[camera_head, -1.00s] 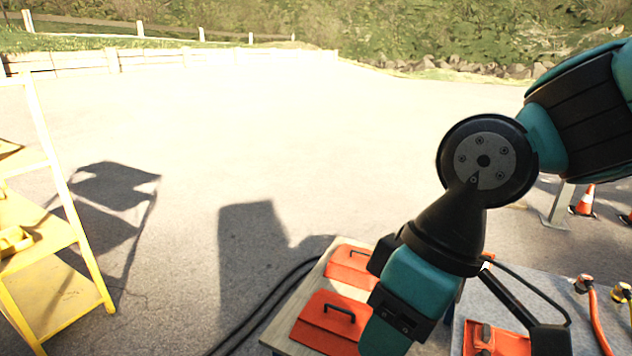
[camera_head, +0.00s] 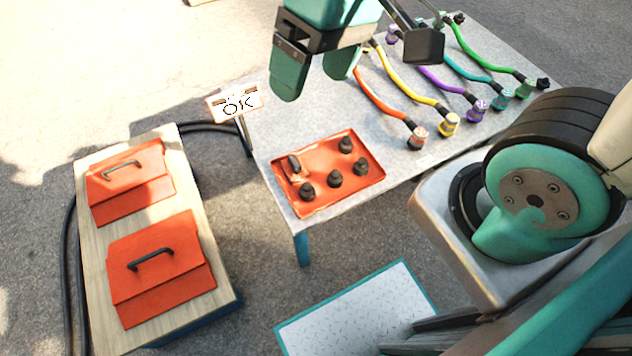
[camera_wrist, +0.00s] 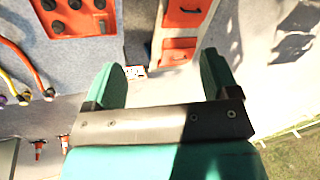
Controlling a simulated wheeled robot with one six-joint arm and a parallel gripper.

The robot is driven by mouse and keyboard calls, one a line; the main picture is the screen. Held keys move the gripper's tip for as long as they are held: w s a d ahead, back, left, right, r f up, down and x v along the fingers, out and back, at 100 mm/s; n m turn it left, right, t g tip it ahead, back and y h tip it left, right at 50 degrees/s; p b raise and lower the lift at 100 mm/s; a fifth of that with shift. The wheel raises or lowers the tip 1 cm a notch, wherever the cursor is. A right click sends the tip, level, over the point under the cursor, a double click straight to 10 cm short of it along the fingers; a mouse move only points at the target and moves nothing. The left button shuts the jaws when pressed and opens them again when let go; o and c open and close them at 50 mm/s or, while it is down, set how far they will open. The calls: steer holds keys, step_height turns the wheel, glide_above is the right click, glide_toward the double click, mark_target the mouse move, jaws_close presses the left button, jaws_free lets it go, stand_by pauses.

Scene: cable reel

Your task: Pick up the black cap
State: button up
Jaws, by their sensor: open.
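Several black caps stand in a shallow orange tray (camera_head: 322,205) on the grey table; one black cap (camera_head: 334,178) is near the tray's middle. One item at the tray's upper left lies tilted. The tray also shows at the top left of the wrist view (camera_wrist: 107,24), with dark caps in it. My gripper (camera_head: 315,82) is above the table, behind and above the tray, apart from the caps. In the wrist view its two teal fingers (camera_wrist: 160,78) are spread with nothing between them.
Orange, yellow, purple, teal and green cables (camera_head: 385,98) lie across the table right of the tray. Two orange boxes with handles (camera_head: 160,270) sit on a wooden-topped bench at left. My arm fills the right.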

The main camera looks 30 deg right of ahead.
steer(key=w+d+f+m+h+b, duration=0.1)
steer(key=w+f+m+b, duration=0.35)
steer(key=f, duration=0.65)
steer(key=w+d+f+m+b, duration=0.1)
steer(key=w+f+m+b, duration=0.4)
steer(key=f, duration=0.6)
steer(key=m+h+b, duration=0.2)
steer(key=m+b, duration=0.3)
steer(key=b, duration=0.2)
glide_toward(307, 185)
steer(key=shift+m+g, duration=0.35)
steer(key=shift+g, duration=0.05)
steer(key=f+b, duration=0.1)
steer(key=f, duration=0.1)
steer(key=f+b, duration=0.1)
steer(key=f, duration=0.1)
steer(key=f+b, duration=0.1)
steer(key=f, duration=0.1)
steer(key=shift+w+a+f+b, duration=0.1)
steer(key=shift+a+f+b, duration=0.25)
steer(key=shift+f+b, duration=0.05)
steer(key=f, duration=0.2)
steer(key=f+b, duration=0.2)
steer(key=f, duration=0.1)
steer(key=shift+s+a+f, duration=0.15)
steer(key=shift+s+f, duration=0.1)
steer(key=shift+f, duration=0.1)
steer(key=c, duration=1.1)
